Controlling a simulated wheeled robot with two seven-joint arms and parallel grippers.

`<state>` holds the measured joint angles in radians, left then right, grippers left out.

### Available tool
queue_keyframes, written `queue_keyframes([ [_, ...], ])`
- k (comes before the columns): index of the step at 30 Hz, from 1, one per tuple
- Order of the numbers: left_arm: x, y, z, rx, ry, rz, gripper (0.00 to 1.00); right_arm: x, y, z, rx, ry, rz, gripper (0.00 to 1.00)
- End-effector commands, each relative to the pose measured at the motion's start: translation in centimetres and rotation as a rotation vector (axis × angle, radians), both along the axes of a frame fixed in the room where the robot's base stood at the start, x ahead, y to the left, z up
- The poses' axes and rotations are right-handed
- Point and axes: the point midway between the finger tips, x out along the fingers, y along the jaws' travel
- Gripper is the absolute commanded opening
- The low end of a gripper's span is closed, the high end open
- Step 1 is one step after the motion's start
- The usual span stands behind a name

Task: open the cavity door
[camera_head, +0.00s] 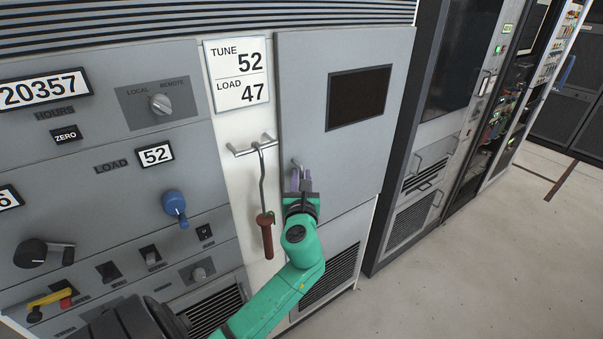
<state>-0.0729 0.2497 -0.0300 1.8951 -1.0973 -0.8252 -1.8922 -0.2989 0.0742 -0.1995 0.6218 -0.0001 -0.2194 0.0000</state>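The cavity door (345,95) is a grey panel with a dark window, in the middle of the head view. It looks closed, flush with the cabinet front. A small metal handle (297,163) sticks out near its lower left edge. My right gripper is not in view.
A hooked metal rod with a red-brown grip (265,235) hangs from a bracket just left of the door. A control panel with knobs (160,104) fills the left side. Other racks (430,150) stand to the right. The floor (480,270) at lower right is clear.

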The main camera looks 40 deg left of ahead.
Motion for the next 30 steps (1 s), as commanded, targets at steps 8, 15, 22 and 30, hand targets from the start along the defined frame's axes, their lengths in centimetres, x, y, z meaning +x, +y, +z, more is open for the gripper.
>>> queue_keyframes([
  [8, 0.53, 0.44, -0.07, -0.002, -0.001, -0.001, 0.27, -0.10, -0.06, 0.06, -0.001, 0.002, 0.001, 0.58],
  [15, 0.50, 0.41, -0.08, -0.003, 0.000, 0.000, 0.00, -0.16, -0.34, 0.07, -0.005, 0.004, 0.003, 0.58],
  [22, 0.49, 0.39, -0.10, -0.003, 0.000, 0.000, 0.00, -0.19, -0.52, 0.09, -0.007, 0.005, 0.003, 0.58],
  [30, 0.48, 0.39, -0.13, -0.003, 0.002, -0.001, 0.00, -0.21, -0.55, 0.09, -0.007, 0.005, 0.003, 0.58],
])
